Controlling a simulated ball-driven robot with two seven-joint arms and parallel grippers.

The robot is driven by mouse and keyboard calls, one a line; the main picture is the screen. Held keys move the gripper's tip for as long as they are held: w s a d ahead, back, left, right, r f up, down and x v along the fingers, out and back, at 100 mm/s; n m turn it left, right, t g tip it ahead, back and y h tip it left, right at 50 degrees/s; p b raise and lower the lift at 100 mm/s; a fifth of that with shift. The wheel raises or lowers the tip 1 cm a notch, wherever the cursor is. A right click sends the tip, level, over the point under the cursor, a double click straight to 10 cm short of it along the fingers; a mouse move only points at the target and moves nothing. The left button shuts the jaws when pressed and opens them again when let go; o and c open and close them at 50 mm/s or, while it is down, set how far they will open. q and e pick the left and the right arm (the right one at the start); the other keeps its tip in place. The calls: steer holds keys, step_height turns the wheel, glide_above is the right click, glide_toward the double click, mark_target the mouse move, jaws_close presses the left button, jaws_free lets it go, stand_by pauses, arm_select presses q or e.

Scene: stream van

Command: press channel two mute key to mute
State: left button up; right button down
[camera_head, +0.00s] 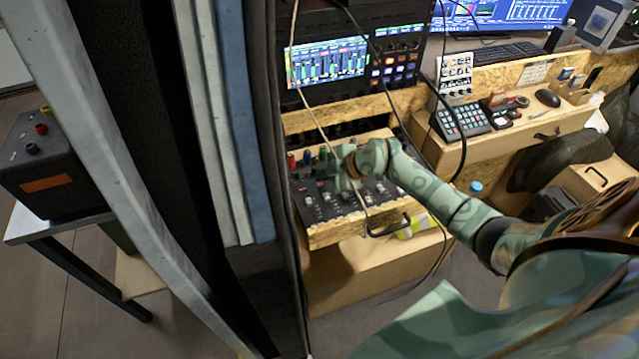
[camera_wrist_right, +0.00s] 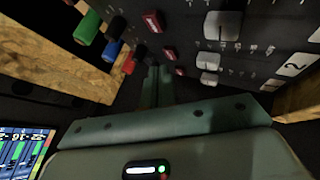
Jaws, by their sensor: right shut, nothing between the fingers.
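The mixer panel (camera_head: 318,209) sits in a wooden drawer front in the head view. My right gripper (camera_head: 338,170) is over its left part, with the arm coming in from the right. In the right wrist view my gripper's fingers (camera_wrist_right: 157,76) are together and empty, close to the panel. Red keys show near the fingertips: one key (camera_wrist_right: 153,21) farther up and another key (camera_wrist_right: 169,54) right beside the tips. I cannot tell whether the fingers touch a key. A "2" label (camera_wrist_right: 291,65) is at the right. My left gripper is not in view.
White fader caps (camera_wrist_right: 222,26) stand right of the red keys. Green (camera_wrist_right: 87,27) and blue (camera_wrist_right: 112,50) knobs stand left of the fingers. A cable (camera_head: 316,112) hangs before the panel. A display (camera_head: 328,62) is above, and a dark upright (camera_head: 262,120) is close left.

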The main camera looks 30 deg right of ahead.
steer(key=shift+f, duration=0.1)
steer(key=shift+f, duration=0.3)
steer(key=shift+f, duration=0.3)
stand_by(0.4)
steer(key=shift+r+p, duration=0.75)
steer(key=shift+p, duration=0.25)
step_height(320, 180, up, 6)
steer(key=p, duration=0.6)
